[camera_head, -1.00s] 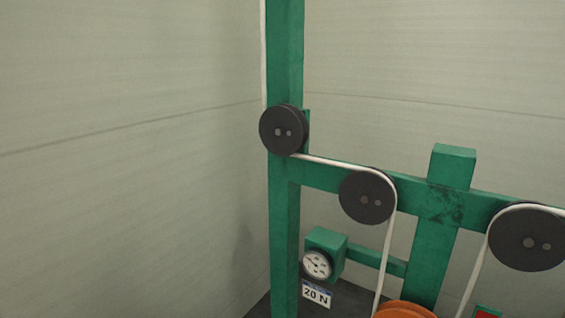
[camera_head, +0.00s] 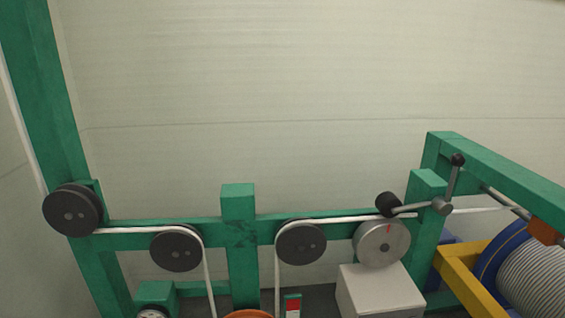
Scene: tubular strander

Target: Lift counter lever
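The counter lever (camera_head: 452,182) is a short grey rod with a black ball knob at its top. It stands nearly upright, leaning slightly right, at a grey pivot (camera_head: 441,206) on a green post. From the pivot a grey arm runs left to a black roller (camera_head: 388,204). The roller sits at the top of a silver counter wheel (camera_head: 381,243) with a red mark, where the white cable passes. Whether the roller touches the cable cannot be told. Neither of my grippers is in view.
A green frame (camera_head: 140,227) carries several dark pulleys with the white cable over them. A light box (camera_head: 381,292) stands below the counter wheel. A blue reel (camera_head: 503,262) and yellow bar (camera_head: 463,278) are at the right. The wall behind is bare.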

